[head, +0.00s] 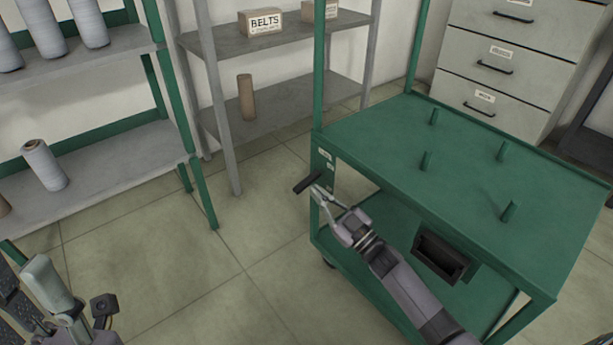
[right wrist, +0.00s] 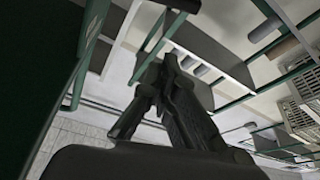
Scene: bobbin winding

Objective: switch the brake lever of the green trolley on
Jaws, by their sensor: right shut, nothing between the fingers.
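The green trolley (head: 480,165) stands at the right in the head view, with several short green pegs on its top. Its brake lever (head: 306,184), a dark bar, sticks out to the left from the near-left corner post, below the top. My right gripper (head: 317,193) is shut and empty, with its tips right at the lever; I cannot tell whether they touch it. In the right wrist view the shut dark fingers (right wrist: 168,75) point away, and the lever is hard to make out there. My left gripper (head: 65,305) is partly seen at the lower left, away from the trolley.
A green-framed shelf (head: 110,160) with grey thread cones (head: 45,165) stands at the left. A grey rack (head: 285,50) with a BELTS box (head: 260,22) is behind. A drawer cabinet (head: 510,55) stands behind the trolley. The floor (head: 180,265) left of the trolley is clear.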

